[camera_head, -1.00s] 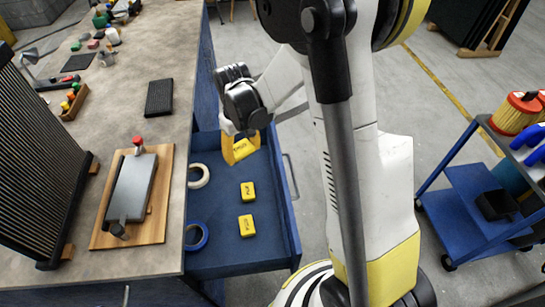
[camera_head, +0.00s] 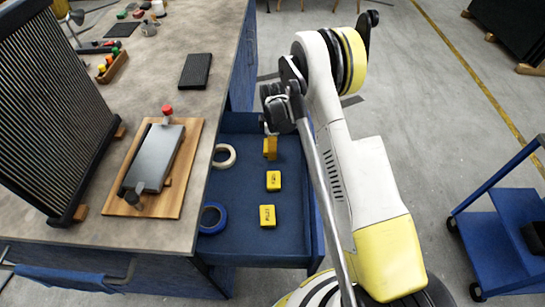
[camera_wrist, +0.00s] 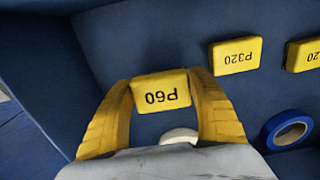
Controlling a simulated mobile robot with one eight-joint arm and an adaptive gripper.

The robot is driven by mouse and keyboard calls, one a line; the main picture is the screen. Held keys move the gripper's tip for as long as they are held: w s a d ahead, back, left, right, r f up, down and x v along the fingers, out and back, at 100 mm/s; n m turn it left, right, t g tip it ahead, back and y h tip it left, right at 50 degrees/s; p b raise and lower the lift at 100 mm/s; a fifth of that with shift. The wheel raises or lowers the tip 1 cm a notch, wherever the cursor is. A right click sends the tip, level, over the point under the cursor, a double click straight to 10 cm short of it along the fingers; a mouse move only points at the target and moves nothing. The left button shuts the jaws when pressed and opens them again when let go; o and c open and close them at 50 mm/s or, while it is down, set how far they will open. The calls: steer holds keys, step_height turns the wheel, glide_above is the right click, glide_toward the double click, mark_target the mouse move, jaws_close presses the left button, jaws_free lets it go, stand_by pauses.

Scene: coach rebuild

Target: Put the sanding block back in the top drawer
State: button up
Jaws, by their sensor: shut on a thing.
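A yellow sanding block marked P60 (camera_wrist: 160,97) sits between the yellow fingers of my gripper (camera_wrist: 162,84), which is shut on it. In the head view the block and fingers show as a small yellow patch inside the open blue drawer (camera_head: 243,190), near its far end. Whether the block touches the drawer floor is not clear.
A white tape roll (camera_head: 231,155) and a blue tape roll (camera_head: 203,226) lie along the drawer's left side. The workbench (camera_head: 210,130) at left holds a wooden board (camera_head: 184,180) with a metal plate, and a dark ribbed rack. A blue cart (camera_head: 490,240) stands at right.

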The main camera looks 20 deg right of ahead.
steer(key=shift+f+b, duration=0.6)
steer(key=shift+f, duration=1.55)
steer(key=shift+f, duration=0.15)
steer(key=o, duration=1.2)
steer(key=shift+c, duration=0.2)
